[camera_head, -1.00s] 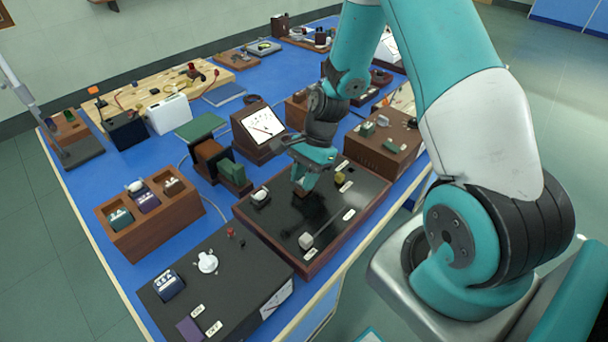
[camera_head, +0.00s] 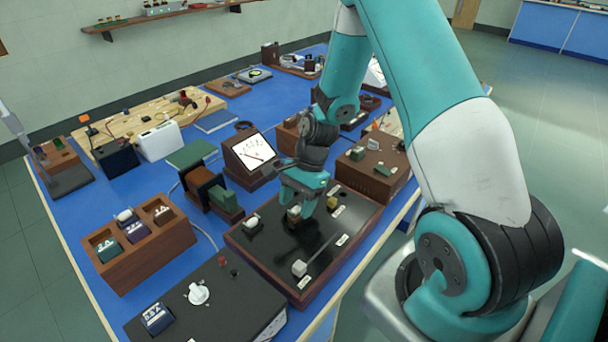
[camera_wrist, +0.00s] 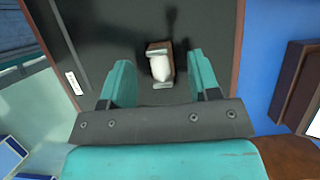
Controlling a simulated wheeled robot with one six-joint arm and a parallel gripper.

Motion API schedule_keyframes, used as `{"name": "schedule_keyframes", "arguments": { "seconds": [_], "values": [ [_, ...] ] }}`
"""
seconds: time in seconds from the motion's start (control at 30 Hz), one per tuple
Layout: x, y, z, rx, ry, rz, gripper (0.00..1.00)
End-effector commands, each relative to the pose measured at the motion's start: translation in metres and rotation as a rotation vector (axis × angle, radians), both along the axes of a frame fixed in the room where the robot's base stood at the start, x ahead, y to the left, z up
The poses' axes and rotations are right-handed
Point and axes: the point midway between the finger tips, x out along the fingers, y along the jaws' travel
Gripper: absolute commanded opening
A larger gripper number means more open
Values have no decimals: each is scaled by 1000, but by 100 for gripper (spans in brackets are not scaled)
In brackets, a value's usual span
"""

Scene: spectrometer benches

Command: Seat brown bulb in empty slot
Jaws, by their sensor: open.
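The brown bulb (camera_wrist: 160,64), a white glass on a brown base, stands on the black top of the wood-edged board (camera_wrist: 130,22). In the wrist view pale metal pieces show at its two ends. It lies between and just beyond the fingertips of my gripper (camera_wrist: 162,75), with gaps on both sides. In the head view my gripper (camera_head: 301,203) is open just above the bulb (camera_head: 294,215), partly covering it. Whether the bulb sits fully down in its slot I cannot tell.
A wooden rack (camera_head: 152,262) with coloured blocks stands left. A meter (camera_head: 250,158) stands behind the board.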

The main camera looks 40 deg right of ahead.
Motion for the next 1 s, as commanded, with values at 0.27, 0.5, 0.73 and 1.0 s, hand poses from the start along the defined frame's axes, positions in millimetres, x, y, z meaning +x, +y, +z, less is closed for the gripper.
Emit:
{"name": "schedule_keyframes", "arguments": {
  "seconds": [0.27,0.5,0.73,1.0],
  "values": [
    [6,-25,56,-3,-8,-3,56],
    [10,-50,111,-3,-6,-3,56],
    [13,-63,144,0,-3,-1,56],
    [13,-67,152,0,1,-1,56]
  ]
}}
